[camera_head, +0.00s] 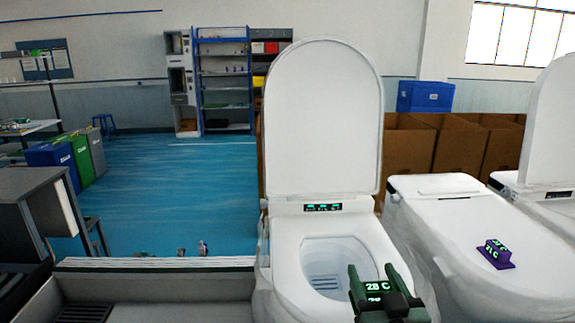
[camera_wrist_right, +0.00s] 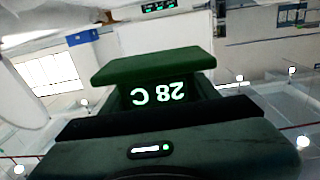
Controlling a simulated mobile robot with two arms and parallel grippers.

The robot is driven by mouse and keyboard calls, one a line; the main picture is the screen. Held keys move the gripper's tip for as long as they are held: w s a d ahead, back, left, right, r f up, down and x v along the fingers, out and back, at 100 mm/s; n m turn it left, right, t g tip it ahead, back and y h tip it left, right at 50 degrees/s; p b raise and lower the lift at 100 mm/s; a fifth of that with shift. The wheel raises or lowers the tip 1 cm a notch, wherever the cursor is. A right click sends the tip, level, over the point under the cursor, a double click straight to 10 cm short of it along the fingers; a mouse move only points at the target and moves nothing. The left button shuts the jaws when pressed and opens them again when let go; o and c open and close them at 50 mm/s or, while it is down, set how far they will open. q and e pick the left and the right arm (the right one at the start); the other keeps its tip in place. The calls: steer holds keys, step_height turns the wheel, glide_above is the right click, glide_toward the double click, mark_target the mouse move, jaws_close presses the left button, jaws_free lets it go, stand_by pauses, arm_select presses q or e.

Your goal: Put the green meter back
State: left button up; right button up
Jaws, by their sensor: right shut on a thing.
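The green meter (camera_head: 373,287) is a dark green block with a lit "28 C" display. It is held in my right gripper (camera_head: 381,291) above the front right of the open toilet's bowl (camera_head: 333,262). In the right wrist view the green meter (camera_wrist_right: 150,66) is close up, its "28 C" display upside down. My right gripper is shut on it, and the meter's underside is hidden. A purple meter (camera_head: 495,254) with its own lit display rests on the closed lid of the toilet to the right (camera_head: 449,224). My left gripper is not in view.
The open toilet's raised lid (camera_head: 322,120) stands behind the bowl. Another toilet with a raised lid (camera_head: 552,130) is at the far right. Brown cartons (camera_head: 460,145) and a blue crate (camera_head: 425,96) stand behind. Open blue floor (camera_head: 170,190) lies at the left.

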steer(key=s+f, duration=0.5)
steer(key=s, duration=0.3)
steer(key=s+f, duration=0.4)
steer(key=s, duration=0.5)
steer(key=shift+s+d+f, duration=0.2)
steer(key=shift+d+f, duration=0.15)
steer(key=shift+d, duration=0.1)
